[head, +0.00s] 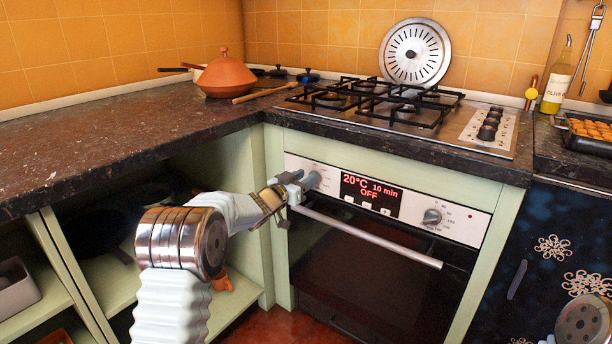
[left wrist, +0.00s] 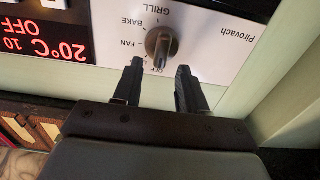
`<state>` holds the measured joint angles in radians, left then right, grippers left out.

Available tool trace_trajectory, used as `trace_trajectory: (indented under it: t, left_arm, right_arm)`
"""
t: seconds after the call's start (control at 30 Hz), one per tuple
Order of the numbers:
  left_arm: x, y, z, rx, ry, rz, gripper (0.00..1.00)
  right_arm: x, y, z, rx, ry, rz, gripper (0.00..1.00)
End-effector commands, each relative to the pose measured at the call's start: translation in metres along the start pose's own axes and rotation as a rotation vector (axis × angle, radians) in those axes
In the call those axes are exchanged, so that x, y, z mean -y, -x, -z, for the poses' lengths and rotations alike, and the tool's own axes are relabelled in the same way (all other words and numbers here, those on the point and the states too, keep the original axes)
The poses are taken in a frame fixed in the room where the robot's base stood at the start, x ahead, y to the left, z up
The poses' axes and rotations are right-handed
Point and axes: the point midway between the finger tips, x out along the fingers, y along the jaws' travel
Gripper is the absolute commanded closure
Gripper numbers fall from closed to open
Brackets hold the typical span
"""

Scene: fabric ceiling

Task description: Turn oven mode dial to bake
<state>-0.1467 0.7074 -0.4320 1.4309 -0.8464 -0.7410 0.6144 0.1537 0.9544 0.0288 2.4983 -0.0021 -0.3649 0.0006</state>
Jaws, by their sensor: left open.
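The oven mode dial (left wrist: 161,43) is a round dark grey knob on the oven's white panel, upside down in the left wrist view. Labels OFF, FAN, BAKE and GRILL stand around it, and its ridge seems to point toward OFF. The oven display (head: 370,194) reads 20°C, 10 min, OFF. My left gripper (left wrist: 159,76) is open, one finger to each side just short of the dial; contact cannot be told. In the head view my left gripper (head: 291,186) is at the panel's left end and hides part of the dial. My right gripper is out of view.
A second knob (head: 432,217) sits right of the display. The oven door handle (head: 372,236) runs below the panel. The dark countertop (head: 120,135) and gas hob (head: 385,103) lie above. Open shelves (head: 110,285) are at the left.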

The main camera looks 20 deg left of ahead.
Motion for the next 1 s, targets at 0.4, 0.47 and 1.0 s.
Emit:
trace_trajectory:
  t: [0.4, 0.47, 1.0]
  left_arm:
    - [-0.0004, -0.0098, 0.0001, -0.001, 0.000, 0.000, 0.60]
    - [-0.0005, -0.0097, 0.0001, -0.001, 0.000, 0.000, 0.69]
    - [-0.0008, -0.0095, -0.0014, -0.001, -0.021, 0.000, 1.00]
  right_arm:
    - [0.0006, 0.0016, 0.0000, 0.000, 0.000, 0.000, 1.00]
    - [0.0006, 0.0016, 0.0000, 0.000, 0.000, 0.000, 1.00]
    - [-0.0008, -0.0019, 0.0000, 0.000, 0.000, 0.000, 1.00]
